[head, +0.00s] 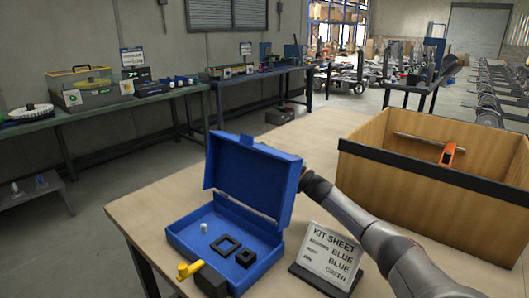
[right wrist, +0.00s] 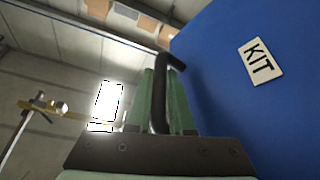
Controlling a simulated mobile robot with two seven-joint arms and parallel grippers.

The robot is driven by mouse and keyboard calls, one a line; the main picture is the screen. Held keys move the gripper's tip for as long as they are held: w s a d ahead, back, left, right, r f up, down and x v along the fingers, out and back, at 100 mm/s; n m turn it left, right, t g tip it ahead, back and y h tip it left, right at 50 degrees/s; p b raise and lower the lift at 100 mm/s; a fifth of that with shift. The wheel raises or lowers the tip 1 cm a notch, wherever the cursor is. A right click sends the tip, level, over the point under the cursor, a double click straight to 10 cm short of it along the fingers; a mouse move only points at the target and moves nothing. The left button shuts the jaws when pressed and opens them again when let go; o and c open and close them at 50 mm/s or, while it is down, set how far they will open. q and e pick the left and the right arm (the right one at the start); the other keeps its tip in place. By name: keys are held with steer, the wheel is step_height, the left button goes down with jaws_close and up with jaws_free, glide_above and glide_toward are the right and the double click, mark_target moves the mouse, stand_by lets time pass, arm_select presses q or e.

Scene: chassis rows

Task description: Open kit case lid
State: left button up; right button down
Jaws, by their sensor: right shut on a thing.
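The blue kit case (head: 181,238) stands on the light wooden table with its lid (head: 248,178) raised, standing roughly upright. Inside the case are a small white cylinder (head: 204,228) and two black square frames (head: 225,244). In the right wrist view the blue lid (right wrist: 225,95) with a KIT label (right wrist: 262,61) fills the right side. My right gripper (right wrist: 163,100) is shut on the lid's black handle (right wrist: 172,62), its green fingers on either side. In the head view my right arm reaches behind the lid, which hides the fingers. My left gripper is not in view.
A kit sheet sign (head: 331,250) stands right of the case, close to my right arm. A large wooden box (head: 425,190) with an orange-handled thing (head: 448,153) fills the table's right. A yellow handle (head: 189,269) and black block (head: 211,281) are at the case's front.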

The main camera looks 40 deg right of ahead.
steer(key=c, duration=0.8)
jaws_free()
steer(key=shift+s+f, duration=0.1)
steer(key=p+v, duration=0.1)
steer(key=v, duration=1.1)
steer(key=shift+s, duration=0.15)
